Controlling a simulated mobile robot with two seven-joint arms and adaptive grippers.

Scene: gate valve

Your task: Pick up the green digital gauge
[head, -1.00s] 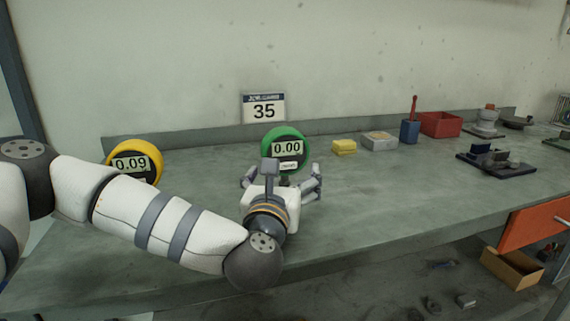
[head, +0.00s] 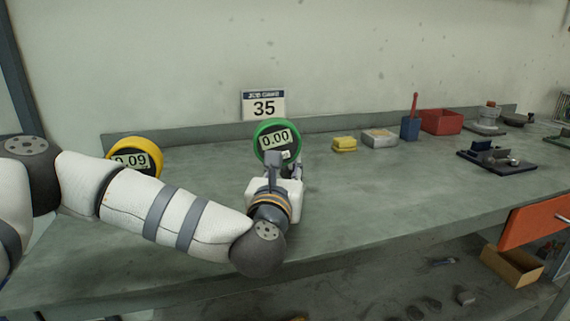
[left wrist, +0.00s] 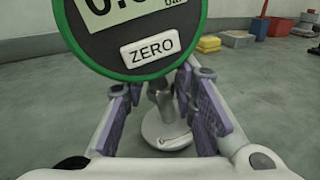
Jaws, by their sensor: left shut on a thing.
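The green digital gauge (head: 277,141) reads 0.00 and is tilted, its top leaning to the left in the head view. In the left wrist view the gauge (left wrist: 150,53) fills the top, with its ZERO button and its stem running down to a pale round base. My left gripper (head: 284,168) is at the stem below the dial. In the left wrist view my left gripper (left wrist: 160,108) has its fingers on both sides of the stem, shut on the gauge. The head view does not clearly show whether the base touches the bench. My right gripper is not in view.
A yellow gauge (head: 136,153) reading 0.09 stands to the left, partly behind my arm. The bench (head: 390,190) is clear at middle right.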

